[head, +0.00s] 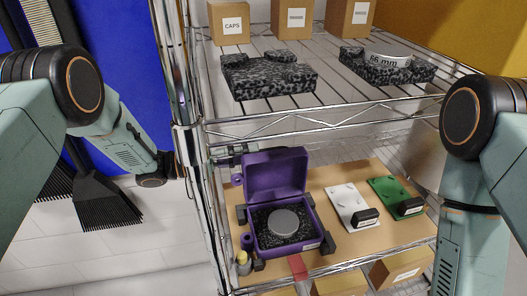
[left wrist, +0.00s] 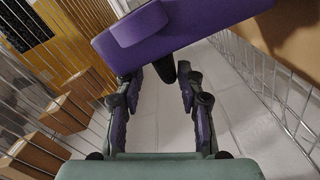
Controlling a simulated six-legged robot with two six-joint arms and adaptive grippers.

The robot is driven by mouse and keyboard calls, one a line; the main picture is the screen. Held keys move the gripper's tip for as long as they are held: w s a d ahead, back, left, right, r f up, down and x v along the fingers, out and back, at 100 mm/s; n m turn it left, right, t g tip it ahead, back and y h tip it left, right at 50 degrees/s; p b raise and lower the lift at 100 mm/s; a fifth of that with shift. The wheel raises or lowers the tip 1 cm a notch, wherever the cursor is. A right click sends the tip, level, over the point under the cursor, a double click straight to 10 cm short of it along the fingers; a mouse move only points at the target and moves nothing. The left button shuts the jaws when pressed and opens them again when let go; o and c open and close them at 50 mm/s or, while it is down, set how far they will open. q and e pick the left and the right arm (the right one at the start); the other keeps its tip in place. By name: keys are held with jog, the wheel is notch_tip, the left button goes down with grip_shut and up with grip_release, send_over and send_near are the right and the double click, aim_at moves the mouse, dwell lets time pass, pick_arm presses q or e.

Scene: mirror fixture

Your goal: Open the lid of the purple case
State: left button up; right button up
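The purple case (head: 318,240) sits on the middle shelf, with a grey disc (head: 284,221) in its speckled foam. Its lid (head: 275,172) stands raised at the back, roughly upright. My left gripper (head: 236,152) is beside the lid's upper left, partly behind the rack post. In the left wrist view, the lid (left wrist: 190,28) crosses beyond the fingertips. The fingers of my left gripper (left wrist: 160,76) are spread, with nothing clearly held between them. I cannot tell whether they touch the lid. My right arm comes down at the right, but its gripper is out of the picture.
A wire rack post (head: 187,150) stands left of the case. A white plate (head: 346,204) and a green plate (head: 392,194) with black blocks lie to its right. The upper wire shelf (head: 330,115) holds speckled foam blocks and boxes above. A broom (head: 104,200) stands at left.

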pick_arm(q)
jog(key=v, duration=0.6)
jog(key=shift+a, duration=0.3)
